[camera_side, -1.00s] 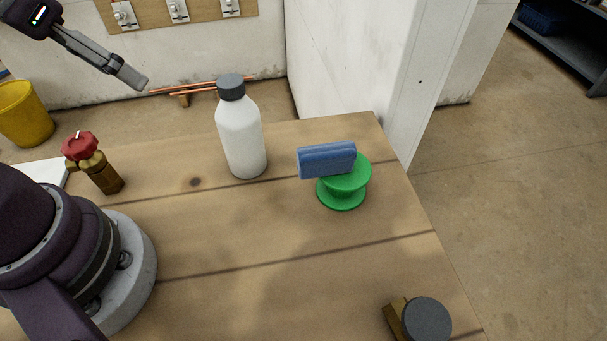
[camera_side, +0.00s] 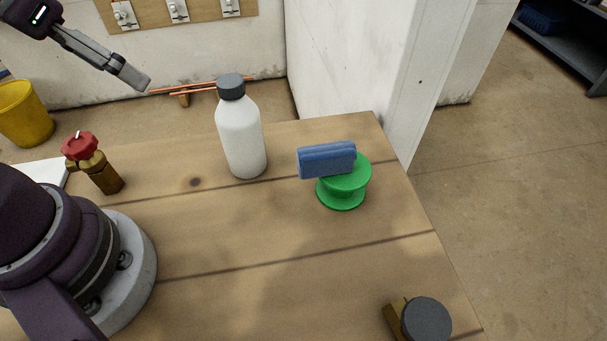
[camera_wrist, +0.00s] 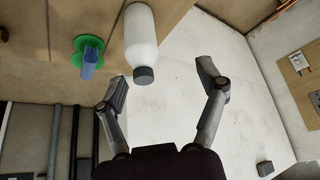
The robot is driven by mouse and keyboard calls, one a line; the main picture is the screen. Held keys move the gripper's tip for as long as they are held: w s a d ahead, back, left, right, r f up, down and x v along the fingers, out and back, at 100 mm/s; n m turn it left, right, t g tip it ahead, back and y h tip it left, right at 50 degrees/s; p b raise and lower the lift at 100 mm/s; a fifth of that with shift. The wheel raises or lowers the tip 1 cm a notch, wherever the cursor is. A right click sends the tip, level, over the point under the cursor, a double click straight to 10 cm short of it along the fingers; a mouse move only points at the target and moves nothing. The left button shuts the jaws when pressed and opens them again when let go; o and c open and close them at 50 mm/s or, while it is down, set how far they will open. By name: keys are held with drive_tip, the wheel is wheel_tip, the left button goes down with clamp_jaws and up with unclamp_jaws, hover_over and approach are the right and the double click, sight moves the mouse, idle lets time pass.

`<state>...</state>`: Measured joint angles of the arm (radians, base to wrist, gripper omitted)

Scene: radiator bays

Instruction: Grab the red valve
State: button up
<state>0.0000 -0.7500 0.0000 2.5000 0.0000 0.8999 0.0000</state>
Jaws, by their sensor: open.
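The red valve (camera_side: 92,163) has a red hand knob on a brass body. It stands on the wooden table at the left in the side view, close to my base. It does not show in the wrist view. My gripper (camera_side: 140,82) is high at the upper left in the side view, above and beyond the valve and apart from it. In the wrist view my gripper (camera_wrist: 172,88) has its two fingers spread wide, with nothing between them.
A white bottle (camera_side: 241,138) with a grey cap stands right of the valve. A dark-capped brass part (camera_side: 425,320) is at the front right. A yellow bucket (camera_side: 24,113) is at the left. The table's middle is clear.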

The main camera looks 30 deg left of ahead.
drive_tip(key=n+g+h, duration=0.4)
drive_tip(key=n+g, duration=0.1)
drive_tip(key=n, duration=1.4)
approach(97, 165)
drive_tip(key=w+a, duration=0.1)
drive_tip(key=a, duration=0.1)
drive_tip(key=shift+h, duration=0.3)
drive_tip(key=x, duration=0.7)
drive_tip(key=s+x, duration=0.1)
drive_tip(key=x, duration=0.3)
drive_tip(key=shift+f, duration=0.2)
drive_tip(key=c, duration=1.2)
